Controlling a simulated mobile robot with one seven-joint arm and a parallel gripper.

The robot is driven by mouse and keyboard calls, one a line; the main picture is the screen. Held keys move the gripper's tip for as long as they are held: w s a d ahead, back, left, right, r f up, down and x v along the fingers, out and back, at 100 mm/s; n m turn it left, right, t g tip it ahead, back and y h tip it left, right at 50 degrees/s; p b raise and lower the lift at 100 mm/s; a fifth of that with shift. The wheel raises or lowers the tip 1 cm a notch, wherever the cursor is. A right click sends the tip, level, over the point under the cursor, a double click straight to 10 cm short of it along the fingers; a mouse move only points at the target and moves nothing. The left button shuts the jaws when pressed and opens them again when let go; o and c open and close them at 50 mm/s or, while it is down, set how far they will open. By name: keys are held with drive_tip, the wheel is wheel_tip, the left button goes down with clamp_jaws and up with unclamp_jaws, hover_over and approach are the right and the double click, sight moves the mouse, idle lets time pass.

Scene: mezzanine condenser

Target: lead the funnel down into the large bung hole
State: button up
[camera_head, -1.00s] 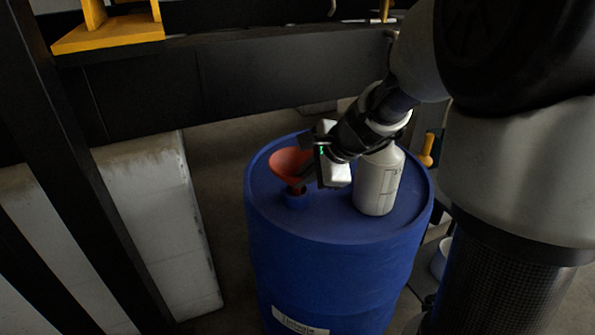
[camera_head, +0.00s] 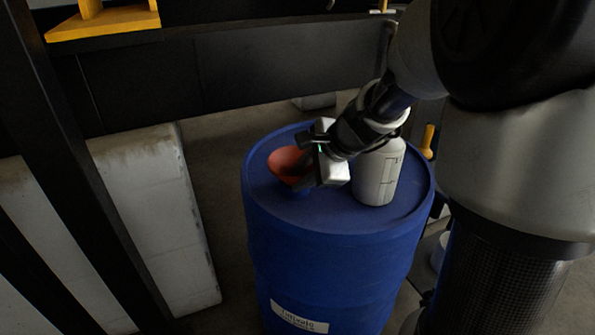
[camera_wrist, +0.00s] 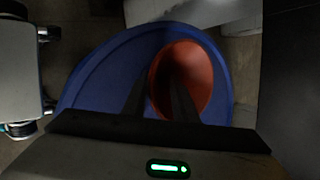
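The red-orange funnel (camera_head: 287,162) is over the left part of the blue drum's (camera_head: 330,262) top, mouth up. Its lower end is at the blue bung collar (camera_head: 296,190), mostly hidden by the cone and my gripper; I cannot tell how deep the spout is. My gripper (camera_head: 303,180) reaches in from the right, low beside the funnel. In the wrist view, the fingers (camera_wrist: 160,88) straddle the near left wall of the funnel (camera_wrist: 192,68), one inside the mouth and one outside. They appear shut on that wall.
A white-grey bottle (camera_head: 376,175) stands on the drum top, right beside my wrist. A dark beam (camera_head: 230,75) crosses behind the drum, and a dark post (camera_head: 70,170) stands at the left. A pale block (camera_head: 155,210) is left of the drum.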

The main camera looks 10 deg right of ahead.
drive_tip(key=p+v, duration=1)
drive_tip(key=v, duration=0.7)
drive_tip(key=shift+r+p, duration=0.2)
drive_tip(key=shift+p, duration=0.15)
drive_tip(key=shift+s, duration=0.1)
